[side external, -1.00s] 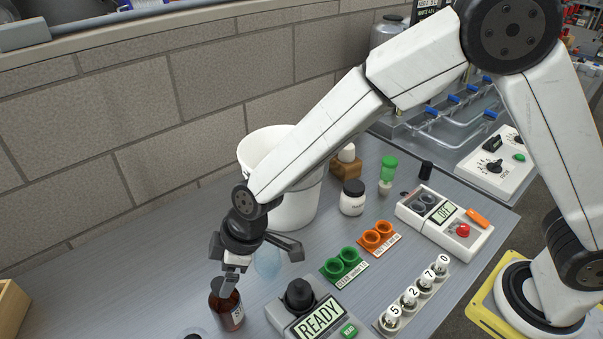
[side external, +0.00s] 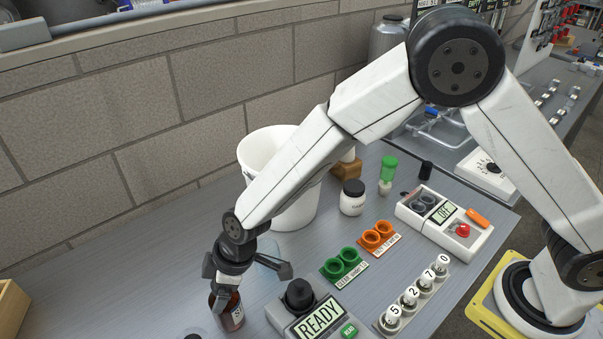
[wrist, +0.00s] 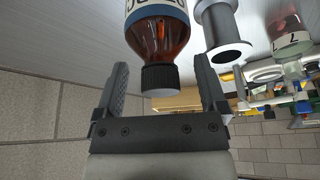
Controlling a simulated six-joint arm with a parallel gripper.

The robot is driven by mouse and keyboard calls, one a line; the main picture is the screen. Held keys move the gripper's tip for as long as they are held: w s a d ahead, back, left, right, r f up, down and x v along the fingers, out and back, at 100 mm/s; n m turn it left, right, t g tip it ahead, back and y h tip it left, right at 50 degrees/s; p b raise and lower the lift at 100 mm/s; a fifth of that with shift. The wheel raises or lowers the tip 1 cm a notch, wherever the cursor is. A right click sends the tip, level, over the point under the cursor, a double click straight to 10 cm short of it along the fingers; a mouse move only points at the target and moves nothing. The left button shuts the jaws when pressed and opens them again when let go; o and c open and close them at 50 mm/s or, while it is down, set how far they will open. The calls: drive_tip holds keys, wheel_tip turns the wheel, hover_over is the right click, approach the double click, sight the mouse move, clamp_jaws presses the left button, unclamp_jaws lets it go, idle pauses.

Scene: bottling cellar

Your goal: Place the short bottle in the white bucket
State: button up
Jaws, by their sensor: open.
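The short bottle (side external: 230,314) is brown glass with a pale label. It stands upright on the bench at the lower left in the side view, its top hidden by my gripper (side external: 247,280). In the wrist view, the short bottle (wrist: 165,38) shows its dark ribbed cap towards my open gripper (wrist: 163,85). The cap lies between the two spread fingers, with a gap visible on either side. The white bucket (side external: 258,148) stands behind my forearm, which hides part of it. Its inside is only partly visible.
A device reading READY (side external: 318,320) stands close to the right of the bottle. A wooden box (side external: 12,308) sits at the left edge. The bench between box and bottle looks mostly clear.

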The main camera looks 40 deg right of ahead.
idle(0.3)
clamp_jaws()
idle(1.3)
